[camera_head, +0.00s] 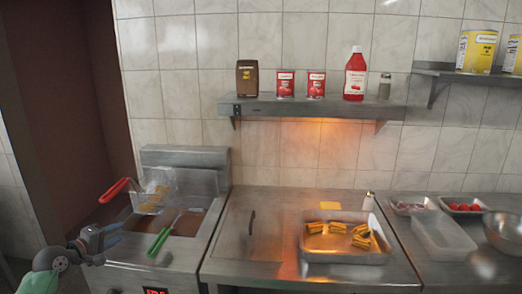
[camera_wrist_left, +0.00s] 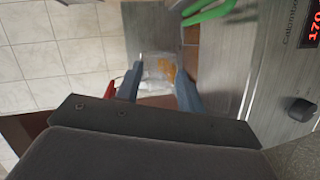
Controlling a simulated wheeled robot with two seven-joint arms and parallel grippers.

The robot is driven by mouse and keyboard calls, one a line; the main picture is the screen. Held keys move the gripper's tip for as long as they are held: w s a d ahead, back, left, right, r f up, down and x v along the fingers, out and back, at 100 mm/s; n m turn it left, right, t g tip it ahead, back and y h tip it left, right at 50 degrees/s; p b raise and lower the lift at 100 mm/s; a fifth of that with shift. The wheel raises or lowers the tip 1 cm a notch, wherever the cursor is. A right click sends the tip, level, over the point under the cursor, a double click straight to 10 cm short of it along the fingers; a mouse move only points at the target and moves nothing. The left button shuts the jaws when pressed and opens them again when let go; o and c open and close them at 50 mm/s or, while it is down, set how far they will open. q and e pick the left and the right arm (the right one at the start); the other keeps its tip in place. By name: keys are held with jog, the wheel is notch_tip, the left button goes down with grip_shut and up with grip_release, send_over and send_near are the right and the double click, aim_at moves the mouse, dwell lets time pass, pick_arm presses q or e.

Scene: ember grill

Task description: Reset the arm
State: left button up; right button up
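My left gripper (camera_head: 112,234) is at the lower left of the head view, at the left front side of the fryer (camera_head: 190,258). In the left wrist view its two fingers (camera_wrist_left: 160,90) are spread apart with nothing gripped between them. A wire basket (camera_head: 153,190) with a red handle (camera_head: 115,190) and golden food sits at the fryer, beyond the gripper; the basket also shows past the fingers in the left wrist view (camera_wrist_left: 160,70). A green handle (camera_head: 158,243) lies across the fryer front, right of the gripper and apart from it. My right gripper is not in view.
A metal tray (camera_head: 345,257) with several yellow and dark pieces stands on the lit counter (camera_head: 235,268). A clear container (camera_head: 440,238) and a bowl (camera_head: 505,232) are at the right. A wall shelf (camera_head: 310,107) holds bottles and cans. A dark wall or opening is at the left.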

pick_arm(q)
jog(key=s+d+f+m+g+y, duration=0.1)
jog(key=s+d+f+m+g, duration=0.25)
jog(key=s+d+f, duration=0.65)
jog(key=s+d+f+m+g+y, duration=0.15)
jog(key=s+d+f+m, duration=0.4)
jog(key=f, duration=0.55)
jog(key=s+d+f+m+g+y, duration=0.1)
jog(key=s+d+f+g, duration=0.15)
jog(key=s, duration=0.55)
jog(key=s+d+f+m+g+y, duration=0.15)
jog(key=s+d, duration=0.25)
jog(key=s, duration=0.5)
jog(key=s+d+f+m+g, duration=0.15)
jog(key=s+d, duration=0.25)
jog(key=s, duration=0.4)
jog(key=s+d+f+g, duration=0.1)
jog(key=s+f, duration=0.1)
jog(key=f, duration=1.6)
jog(key=s+d+f+g, duration=0.2)
jog(key=s+f, duration=0.1)
jog(key=f, duration=1.5)
jog(key=shift+s+d+f, duration=0.25)
